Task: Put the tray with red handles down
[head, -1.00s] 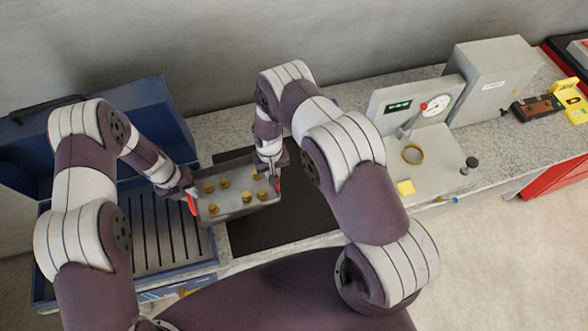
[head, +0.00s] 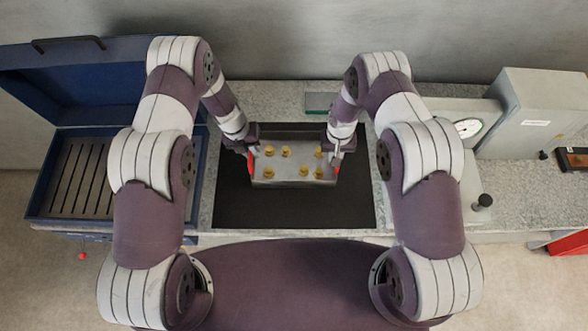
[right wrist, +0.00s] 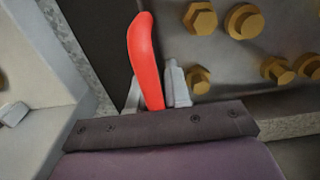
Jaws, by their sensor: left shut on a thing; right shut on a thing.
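The grey metal tray (head: 293,172) with red handles holds several brass bolts (head: 303,170). It is over the black mat (head: 235,205) on the counter; I cannot tell whether it touches the mat. My left gripper (head: 250,158) is shut on the left red handle (head: 251,163). My right gripper (head: 337,163) is shut on the right red handle (head: 336,171). The right wrist view shows that red handle (right wrist: 145,55) between the fingers, with the tray floor and brass bolts (right wrist: 243,21) beside it.
An open blue case (head: 75,185) with a slatted inside stands at the left. Grey boxes, one with a dial gauge (head: 468,128), and a black knob (head: 482,201) stand at the right. Bare mat shows around the tray.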

